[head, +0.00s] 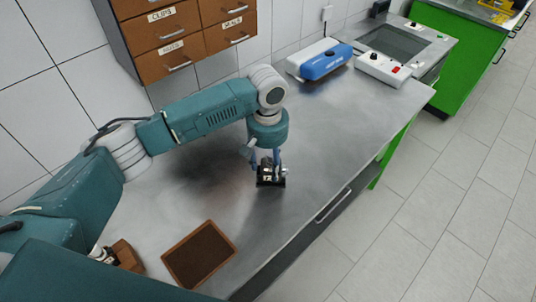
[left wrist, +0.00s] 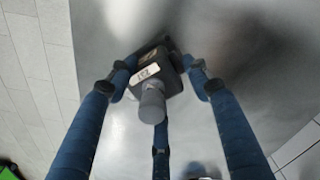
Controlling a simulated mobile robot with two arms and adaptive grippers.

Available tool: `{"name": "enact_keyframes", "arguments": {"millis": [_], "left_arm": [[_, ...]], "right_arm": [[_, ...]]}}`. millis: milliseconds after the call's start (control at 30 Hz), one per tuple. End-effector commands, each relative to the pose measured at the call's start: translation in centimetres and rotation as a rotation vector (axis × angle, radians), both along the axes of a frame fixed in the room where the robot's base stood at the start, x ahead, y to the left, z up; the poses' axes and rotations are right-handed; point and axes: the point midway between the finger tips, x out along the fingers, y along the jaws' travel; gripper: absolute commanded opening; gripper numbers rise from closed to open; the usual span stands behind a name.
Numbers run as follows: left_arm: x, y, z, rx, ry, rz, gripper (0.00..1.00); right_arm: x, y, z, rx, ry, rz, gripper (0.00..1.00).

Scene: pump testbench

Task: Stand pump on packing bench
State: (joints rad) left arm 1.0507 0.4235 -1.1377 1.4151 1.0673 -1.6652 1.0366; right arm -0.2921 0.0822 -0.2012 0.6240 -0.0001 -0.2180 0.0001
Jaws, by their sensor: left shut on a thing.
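The pump (head: 271,178) is a small black block with a white label and a light grey round end. My left gripper (head: 267,164) points down over the steel packing bench (head: 320,130) and is shut on the pump. In the left wrist view the pump (left wrist: 151,82) sits between the blue fingers, its grey cylinder toward the camera. The pump is at or just above the bench top; I cannot tell whether it touches.
A brown-framed dark tray (head: 200,254) lies at the near left, with a brown block (head: 126,257) beside it. A blue and white device (head: 320,60) and a white control box (head: 383,69) stand at the back right. Drawers (head: 180,50) hang behind my arm.

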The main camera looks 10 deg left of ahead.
Motion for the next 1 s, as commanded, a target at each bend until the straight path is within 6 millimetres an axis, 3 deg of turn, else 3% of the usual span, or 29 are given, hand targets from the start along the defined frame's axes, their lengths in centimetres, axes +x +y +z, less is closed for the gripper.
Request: {"name": "enact_keyframes", "arguments": {"millis": [300,667,700,767,1000], "left_arm": [[0.1,0.0,-3.4,-0.001,-0.002,0.0,0.0],[0.1,-0.1,-3.8,-0.002,-0.002,-0.001,0.0],[-0.1,0.0,-4.0,0.001,0.001,0.0,0.57],[-0.1,0.0,-4.0,0.001,0.001,0.0,0.68],[-0.1,0.0,-4.0,0.001,0.001,0.0,0.68]], "right_arm": [[-1.6,-0.1,0.8,-0.002,0.023,-0.001,0.4],[-1.1,0.1,0.8,0.001,0.016,-0.003,0.4],[-1.1,0.2,0.8,0.001,0.015,-0.004,0.4],[-1.0,0.2,0.8,0.002,0.014,-0.004,0.4],[-0.9,0.3,0.8,0.003,0.013,-0.004,0.4]]}}
